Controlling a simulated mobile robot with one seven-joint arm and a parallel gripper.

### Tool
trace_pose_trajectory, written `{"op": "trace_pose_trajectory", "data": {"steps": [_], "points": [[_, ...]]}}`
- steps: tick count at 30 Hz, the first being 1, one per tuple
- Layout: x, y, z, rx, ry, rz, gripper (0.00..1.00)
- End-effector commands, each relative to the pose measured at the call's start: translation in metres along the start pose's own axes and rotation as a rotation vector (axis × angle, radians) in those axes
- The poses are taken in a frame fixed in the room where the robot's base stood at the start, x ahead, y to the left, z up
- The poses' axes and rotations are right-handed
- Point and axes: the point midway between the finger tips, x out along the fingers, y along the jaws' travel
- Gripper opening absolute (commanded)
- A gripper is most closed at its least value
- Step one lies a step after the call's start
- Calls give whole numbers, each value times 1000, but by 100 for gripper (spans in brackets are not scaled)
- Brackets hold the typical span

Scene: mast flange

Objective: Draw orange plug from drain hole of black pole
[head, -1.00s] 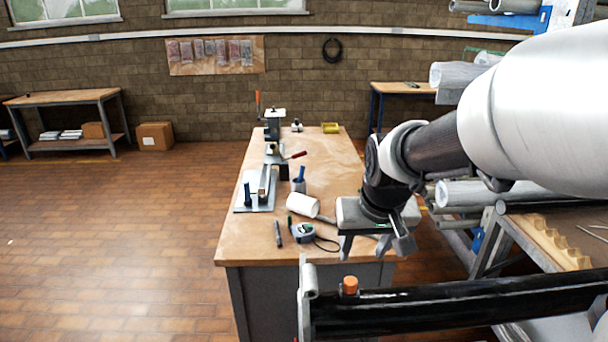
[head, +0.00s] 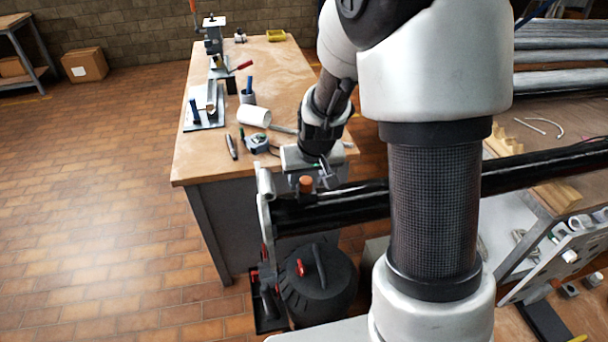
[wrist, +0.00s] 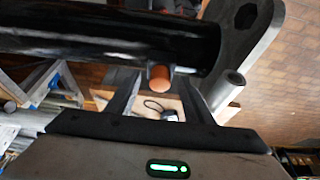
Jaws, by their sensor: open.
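The black pole (head: 345,207) runs sideways across the front in the head view, with a grey flange plate (head: 267,200) at its left end. The short orange plug (head: 305,183) stands up from the pole near that end. In the wrist view, the plug (wrist: 159,78) sits at the side of the pole (wrist: 105,40), its rounded end facing the camera. My gripper (head: 309,178) is open beside the plug. In the wrist view its two fingers (wrist: 158,82) reach toward the pole, with the plug between them and a gap on each side.
A wooden workbench (head: 275,85) with a white cylinder (head: 254,116), a tape measure (head: 257,143) and clamps stands behind the pole. A black lidded bin (head: 318,280) is below the pole. Pipes (head: 560,65) lie on a rack at right.

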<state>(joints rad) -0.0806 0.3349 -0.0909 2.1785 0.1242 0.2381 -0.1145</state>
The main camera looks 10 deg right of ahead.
Motion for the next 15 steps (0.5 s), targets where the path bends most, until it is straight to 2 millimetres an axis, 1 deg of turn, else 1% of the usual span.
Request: {"op": "trace_pose_trajectory", "data": {"steps": [3, 11, 12, 14, 15], "points": [[6, 0, 0, 1, -1, 0, 47], [8, 0, 0, 0, 0, 0, 47], [8, 0, 0, 0, 0, 0, 46], [8, 0, 0, 0, 0, 0, 35], [8, 0, 0, 0, 0, 0, 29]]}}
